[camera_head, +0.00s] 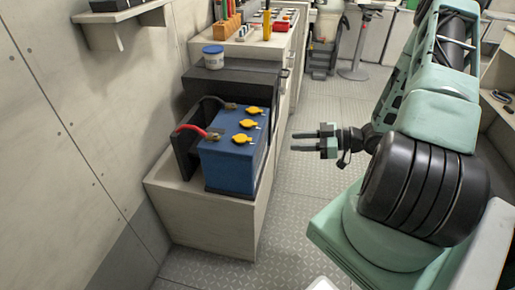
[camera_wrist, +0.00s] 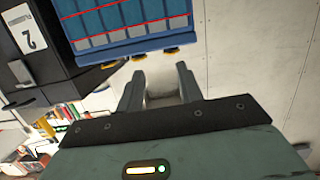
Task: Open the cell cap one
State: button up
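A blue battery (camera_head: 232,170) sits on a pale bench at the left. Three yellow cell caps run along its top: a far one (camera_head: 254,110), a middle one (camera_head: 248,124) and a near one (camera_head: 242,138). I cannot tell which is cap one. All look seated. My gripper (camera_head: 294,142) is open and empty, to the right of the battery and apart from it.
A red cable (camera_head: 190,129) and a dark cable (camera_head: 213,100) attach to the battery's top. A dark box with a white-and-blue tub (camera_head: 213,57) stands behind it. Tools line the bench farther back. The patterned floor (camera_head: 300,200) beside the bench is clear.

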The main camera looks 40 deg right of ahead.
jog(key=t+y, duration=0.1)
jog(key=t, duration=0.1)
send_near(252, 139)
jog(key=x, duration=0.8)
jog(key=shift+a, duration=0.2)
grip_shut()
